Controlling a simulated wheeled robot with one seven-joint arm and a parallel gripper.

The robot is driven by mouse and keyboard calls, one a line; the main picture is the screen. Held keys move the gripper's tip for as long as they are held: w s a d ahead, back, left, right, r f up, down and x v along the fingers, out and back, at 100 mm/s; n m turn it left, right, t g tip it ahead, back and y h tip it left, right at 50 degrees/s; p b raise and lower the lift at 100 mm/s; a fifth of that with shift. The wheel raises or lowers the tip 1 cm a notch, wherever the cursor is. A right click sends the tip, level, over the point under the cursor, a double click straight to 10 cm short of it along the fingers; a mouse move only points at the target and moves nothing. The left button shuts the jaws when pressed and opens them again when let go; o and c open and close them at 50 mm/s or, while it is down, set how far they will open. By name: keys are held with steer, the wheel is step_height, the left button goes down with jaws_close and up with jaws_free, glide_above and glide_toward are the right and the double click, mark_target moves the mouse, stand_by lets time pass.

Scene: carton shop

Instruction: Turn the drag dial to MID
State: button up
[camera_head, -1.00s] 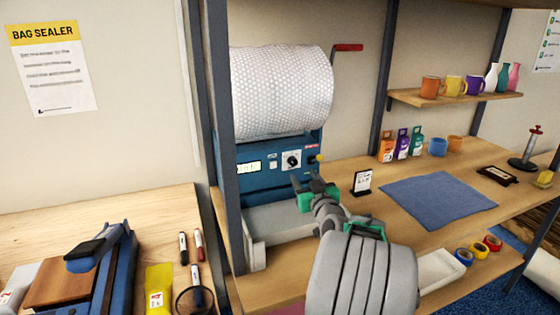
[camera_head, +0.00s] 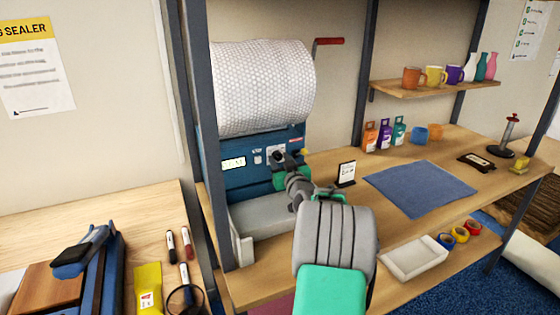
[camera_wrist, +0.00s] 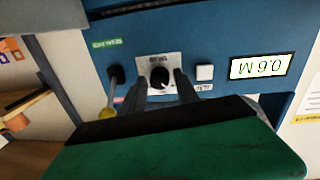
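The drag dial is a black round knob (camera_wrist: 159,77) on a white plate in the wrist view, on the blue front panel (camera_wrist: 215,35) of the bubble-wrap machine. Its pointer and labels are too small to read surely. My gripper (camera_wrist: 161,86) is open, with one dark finger on each side of the dial and a gap to it visible. In the head view my gripper (camera_head: 287,158) is at the panel and covers most of the dial. Whether the fingertips reach past the knob's face is unclear.
A small display (camera_wrist: 258,66) reads 0.6 M, upside down in the wrist view. A white button (camera_wrist: 205,72) is beside the dial, and a yellow-tipped lever (camera_wrist: 107,119) is on its other side. The bubble-wrap roll (camera_head: 262,85) is above. A small sign (camera_head: 346,174) stands to the right.

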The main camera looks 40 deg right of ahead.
jaws_close()
stand_by(0.5)
steer(key=m+b, duration=0.3)
steer(key=m, duration=0.1)
steer(key=m+y+b, duration=0.1)
steer(key=m, duration=0.4)
steer(key=shift+r, duration=0.15)
steer(key=shift+m, duration=0.3)
stand_by(0.4)
steer(key=shift+o, duration=1.6)
jaws_free()
